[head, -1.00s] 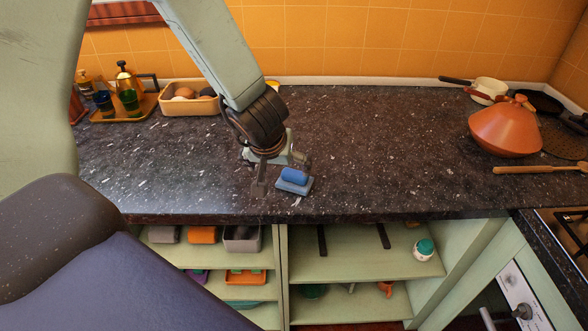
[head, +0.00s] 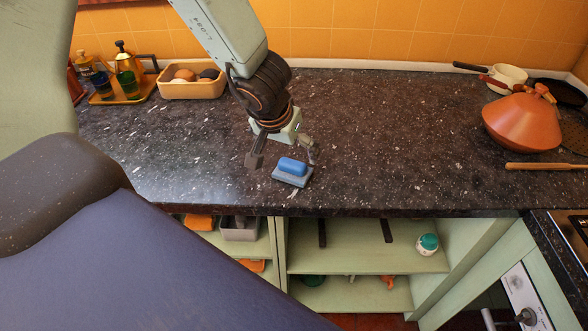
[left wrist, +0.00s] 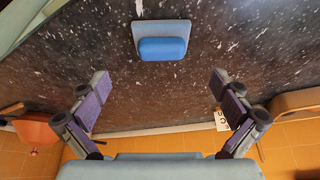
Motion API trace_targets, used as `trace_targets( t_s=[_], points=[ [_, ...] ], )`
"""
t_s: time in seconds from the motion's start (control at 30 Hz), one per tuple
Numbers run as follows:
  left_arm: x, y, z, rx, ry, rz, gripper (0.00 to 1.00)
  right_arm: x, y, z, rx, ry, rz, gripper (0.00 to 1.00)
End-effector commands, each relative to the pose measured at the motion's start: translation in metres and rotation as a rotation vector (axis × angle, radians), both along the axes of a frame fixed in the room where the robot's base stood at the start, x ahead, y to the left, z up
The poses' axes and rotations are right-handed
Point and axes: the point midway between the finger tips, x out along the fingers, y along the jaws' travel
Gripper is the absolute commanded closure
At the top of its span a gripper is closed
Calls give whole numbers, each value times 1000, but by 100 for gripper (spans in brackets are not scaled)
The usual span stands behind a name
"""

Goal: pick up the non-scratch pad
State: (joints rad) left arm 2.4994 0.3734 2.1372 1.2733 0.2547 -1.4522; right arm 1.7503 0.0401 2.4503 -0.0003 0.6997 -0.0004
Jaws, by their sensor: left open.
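The non-scratch pad appears to be the bright blue rounded block (head: 292,165), lying on a flat grey-blue base (head: 283,177) on the dark speckled countertop near its front edge. In the left wrist view the blue block (left wrist: 162,49) and its base (left wrist: 160,27) lie at top centre, beyond the fingertips and roughly centred between them. My left gripper (head: 283,157) is open and empty, its fingers spread just behind and left of the block in the head view. It also shows in the left wrist view (left wrist: 160,82). Nothing is seen touching the pad. My right gripper is out of view.
A tray with bottles (head: 124,92) and a tan bin (head: 191,90) stand at the back left. An orange tagine (head: 524,122), a pan (head: 506,77) and a wooden utensil (head: 545,166) are at right. Open shelves (head: 366,259) lie below the counter edge. The counter's middle is clear.

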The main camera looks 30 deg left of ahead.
Motion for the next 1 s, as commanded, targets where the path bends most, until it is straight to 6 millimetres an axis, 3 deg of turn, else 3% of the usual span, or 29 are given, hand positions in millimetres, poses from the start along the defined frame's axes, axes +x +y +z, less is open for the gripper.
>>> trace_targets(
  t_s=[0.1,0.37,0.77,1.0],
  points=[
    [4,1,-15,0,1,1,0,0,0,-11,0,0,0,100],
    [9,1,-26,1,0,3,0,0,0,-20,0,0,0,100],
    [20,3,-66,1,1,4,0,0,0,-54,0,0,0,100],
    [23,3,-69,0,0,4,0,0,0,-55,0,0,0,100]
  ],
)
